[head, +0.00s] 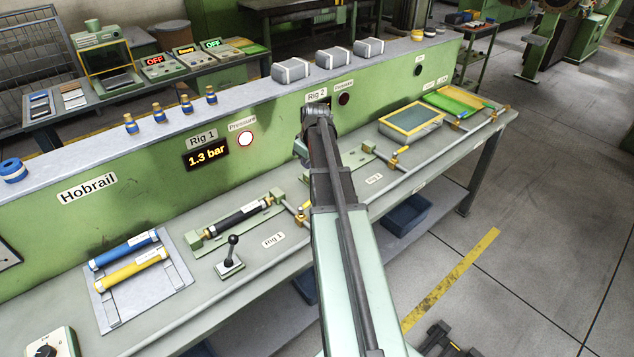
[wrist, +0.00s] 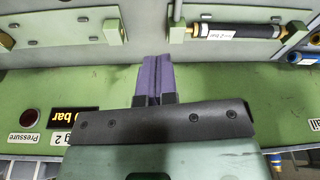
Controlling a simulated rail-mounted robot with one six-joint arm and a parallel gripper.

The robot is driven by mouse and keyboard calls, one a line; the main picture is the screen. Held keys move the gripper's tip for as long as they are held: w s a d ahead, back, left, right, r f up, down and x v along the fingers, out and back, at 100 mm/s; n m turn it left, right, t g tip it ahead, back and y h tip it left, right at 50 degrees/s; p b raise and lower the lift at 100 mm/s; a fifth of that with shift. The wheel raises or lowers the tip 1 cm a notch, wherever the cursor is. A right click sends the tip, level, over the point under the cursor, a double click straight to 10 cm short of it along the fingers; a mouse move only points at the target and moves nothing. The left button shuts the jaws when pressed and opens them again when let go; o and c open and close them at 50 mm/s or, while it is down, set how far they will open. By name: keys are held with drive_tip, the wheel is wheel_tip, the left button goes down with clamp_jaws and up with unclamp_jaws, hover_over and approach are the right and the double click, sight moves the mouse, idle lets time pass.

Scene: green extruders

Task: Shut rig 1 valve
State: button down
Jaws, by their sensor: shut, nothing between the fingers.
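The rig 1 valve (head: 301,213) is a small brass fitting with a yellow handle. It sits on the bench at the right end of the rig 1 holder, just left of my arm in the head view. A black cylinder (head: 239,214) lies in that holder and also shows at the upper right of the wrist view (wrist: 240,31). The rig 1 display (head: 206,155) reads 1.3 bar. My gripper (wrist: 153,62) has its purple fingers shut and empty, in front of the green panel. My arm mostly hides the gripper in the head view. I cannot make out the valve in the wrist view.
A black lever (head: 231,256) stands in front of the rig 1 holder. A tray (head: 150,309) with blue and yellow cylinders lies at left. The rig 2 valve (head: 396,158) is right of my arm. The raised green panel (head: 120,205) backs the bench.

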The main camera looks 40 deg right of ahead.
drive_tip(key=b, duration=1.1)
approach(309, 203)
drive_tip(key=w+f, duration=0.5)
drive_tip(key=w, duration=0.1)
drive_tip(key=s+f+b, duration=0.1)
drive_tip(key=s+d+f, duration=0.1)
drive_tip(key=shift+s+d+b, duration=0.1)
drive_tip(key=shift+s+b, duration=0.2)
drive_tip(key=shift+b, duration=0.1)
drive_tip(key=shift+r, duration=0.1)
